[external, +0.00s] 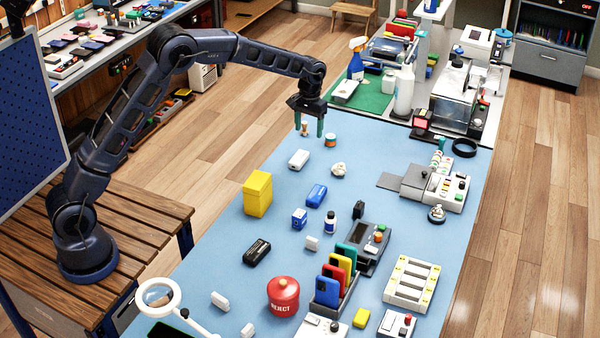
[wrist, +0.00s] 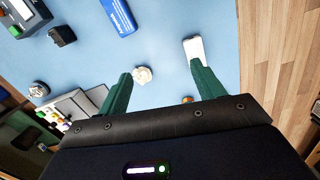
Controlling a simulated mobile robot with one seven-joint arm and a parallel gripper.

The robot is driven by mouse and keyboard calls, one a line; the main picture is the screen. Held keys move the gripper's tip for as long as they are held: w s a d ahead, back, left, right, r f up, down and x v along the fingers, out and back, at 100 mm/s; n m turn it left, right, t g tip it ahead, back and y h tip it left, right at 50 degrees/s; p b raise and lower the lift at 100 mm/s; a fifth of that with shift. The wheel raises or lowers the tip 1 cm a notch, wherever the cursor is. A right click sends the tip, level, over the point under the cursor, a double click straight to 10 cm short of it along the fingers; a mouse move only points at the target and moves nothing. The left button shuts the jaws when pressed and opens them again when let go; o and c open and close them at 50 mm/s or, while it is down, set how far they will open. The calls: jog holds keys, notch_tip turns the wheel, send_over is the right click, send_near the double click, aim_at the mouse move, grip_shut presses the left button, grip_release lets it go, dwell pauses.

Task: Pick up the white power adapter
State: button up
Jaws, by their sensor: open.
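My gripper (external: 308,127) is open and empty, pointing down above the far left part of the blue table. Its two green fingers also show apart in the wrist view (wrist: 161,72). Several white items could be the white power adapter, and I cannot tell which one is. A white block (external: 299,159) lies in front of the gripper and shows near the right fingertip in the wrist view (wrist: 193,49). Small white blocks lie farther forward: one in the middle (external: 311,243), one at front left (external: 220,301) and one at the front edge (external: 248,330).
A lumpy white item (external: 338,169), an orange-banded jar (external: 330,139) and a blue box (external: 316,195) are near. A yellow box (external: 257,193) stands at the left edge. Some blue surface is clear between items.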

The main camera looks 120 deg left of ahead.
jog(key=n, duration=0.2)
send_near(299, 156)
jog(key=shift+h, duration=0.3)
jog(key=shift+w+d+f, duration=0.1)
jog(key=shift+d+f, duration=0.05)
jog(key=shift+f, duration=2.25)
jog(key=shift+w+d+f, duration=0.1)
jog(key=shift+d+f, duration=0.1)
jog(key=shift+f, duration=2.2)
jog(key=c, duration=1.2)
jog(key=shift+o, duration=0.2)
jog(key=shift+r, duration=0.1)
